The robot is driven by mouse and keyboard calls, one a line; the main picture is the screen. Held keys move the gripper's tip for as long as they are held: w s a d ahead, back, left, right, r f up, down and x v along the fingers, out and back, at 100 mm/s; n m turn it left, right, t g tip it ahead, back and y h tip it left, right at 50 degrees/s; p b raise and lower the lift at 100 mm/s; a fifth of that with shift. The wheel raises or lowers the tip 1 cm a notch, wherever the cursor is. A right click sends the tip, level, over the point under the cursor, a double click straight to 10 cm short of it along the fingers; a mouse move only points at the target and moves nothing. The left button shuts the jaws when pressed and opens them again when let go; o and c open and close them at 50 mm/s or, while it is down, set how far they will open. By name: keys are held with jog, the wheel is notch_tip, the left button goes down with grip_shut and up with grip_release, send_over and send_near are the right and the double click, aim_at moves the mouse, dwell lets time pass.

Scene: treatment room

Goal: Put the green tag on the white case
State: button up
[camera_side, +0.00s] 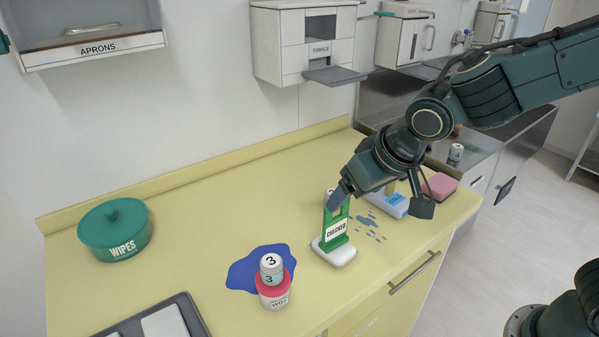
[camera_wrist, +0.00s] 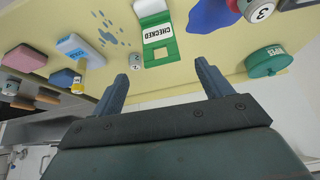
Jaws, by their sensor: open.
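The green tag (camera_side: 337,228), marked CHECKED, stands upright on a white rounded base (camera_side: 343,259) near the counter's front edge. This base may be the white case; I cannot tell for sure. In the wrist view the green tag (camera_wrist: 160,50) shows ahead of the fingers, with the white base (camera_wrist: 150,8) at the top edge. My gripper (camera_side: 338,198) is open and empty; in the side view its fingertips overlap the tag's upper end. In the wrist view my gripper (camera_wrist: 163,82) has the tag beyond the gap between its fingers.
A white can (camera_wrist: 136,61) stands close beside the tag. A blue-and-white box (camera_side: 388,203) and pink block (camera_side: 440,186) lie right. A WIPES tub (camera_side: 114,230) and grey tray (camera_side: 196,318) are left.

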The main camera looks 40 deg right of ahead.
dwell(0.3)
jog(key=s+d+r, duration=0.3)
jog(key=s+d, duration=0.3)
jog(key=s, duration=0.3)
jog(key=s+d+r, duration=0.3)
jog(key=s+d, duration=0.4)
jog(key=s, duration=0.2)
jog(key=shift+r+n, duration=0.25)
jog(key=shift+n, duration=0.05)
jog(key=shift+w+d, duration=0.1)
dwell(0.6)
